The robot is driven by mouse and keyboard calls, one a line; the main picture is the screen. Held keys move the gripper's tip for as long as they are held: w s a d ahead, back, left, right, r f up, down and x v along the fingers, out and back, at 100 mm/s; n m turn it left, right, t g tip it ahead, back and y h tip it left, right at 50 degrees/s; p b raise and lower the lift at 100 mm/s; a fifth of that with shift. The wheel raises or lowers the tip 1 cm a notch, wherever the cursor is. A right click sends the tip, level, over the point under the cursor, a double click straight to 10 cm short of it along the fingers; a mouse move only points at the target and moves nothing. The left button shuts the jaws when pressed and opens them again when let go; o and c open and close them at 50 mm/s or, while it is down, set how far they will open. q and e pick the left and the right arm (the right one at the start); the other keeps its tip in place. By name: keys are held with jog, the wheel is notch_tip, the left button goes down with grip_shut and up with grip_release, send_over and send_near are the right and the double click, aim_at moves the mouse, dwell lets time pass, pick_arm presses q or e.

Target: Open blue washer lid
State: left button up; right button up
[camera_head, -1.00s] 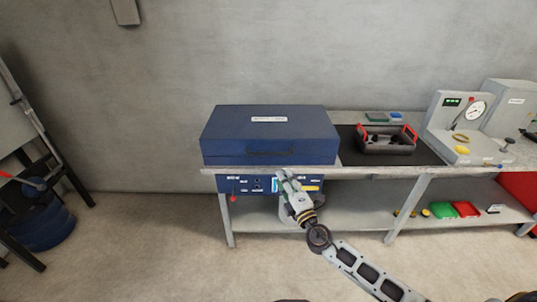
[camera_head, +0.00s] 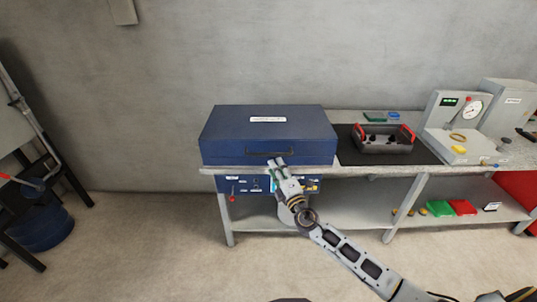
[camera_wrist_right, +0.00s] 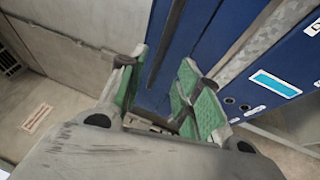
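The blue washer (camera_head: 222,182) is built into the left end of the bench. Its blue lid (camera_head: 230,135) is shut, with a white label on top and a dark bar handle (camera_head: 258,154) along the lower front. My right gripper (camera_head: 276,162) is at the front of the lid, by the right part of the handle. In the right wrist view my right gripper (camera_wrist_right: 162,62) is open, its green-padded fingers apart. The dark handle (camera_wrist_right: 168,45) runs into the gap between them; I cannot tell whether they touch it. My left gripper is not in view.
The bench top (camera_head: 437,172) holds a dark tray with red handles (camera_head: 383,144) on a black mat, and a gauge unit (camera_head: 446,122) further right. The lower shelf (camera_head: 350,213) carries small coloured items. A blue drum (camera_head: 40,230) stands at the left.

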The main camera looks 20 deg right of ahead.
aim_at(268, 154)
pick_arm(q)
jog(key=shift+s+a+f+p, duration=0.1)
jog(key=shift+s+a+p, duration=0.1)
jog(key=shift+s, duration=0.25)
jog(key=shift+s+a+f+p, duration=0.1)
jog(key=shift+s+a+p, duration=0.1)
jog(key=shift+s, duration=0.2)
pick_arm(e)
jog(key=shift+x, duration=4.05)
grip_shut()
